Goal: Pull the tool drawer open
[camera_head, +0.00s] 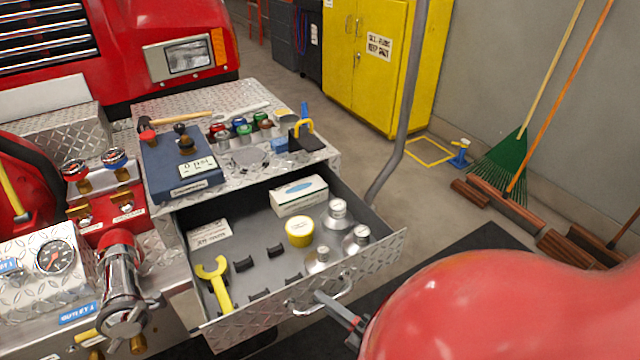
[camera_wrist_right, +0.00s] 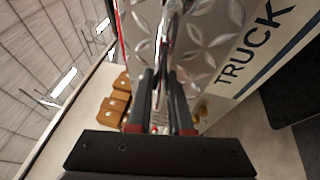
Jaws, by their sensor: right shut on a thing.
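The tool drawer (camera_head: 370,249) of diamond-plate metal stands pulled out from the bumper, its inside showing. My right gripper (camera_head: 326,301) is at the drawer's front, shut on the curved metal handle (camera_head: 303,311). In the right wrist view the fingers (camera_wrist_right: 164,88) close around the handle bar (camera_wrist_right: 169,35). My left gripper is out of view.
Red valves and a chrome fitting (camera_head: 122,290) are at the left. A grey pole (camera_head: 402,110) rises behind the drawer.

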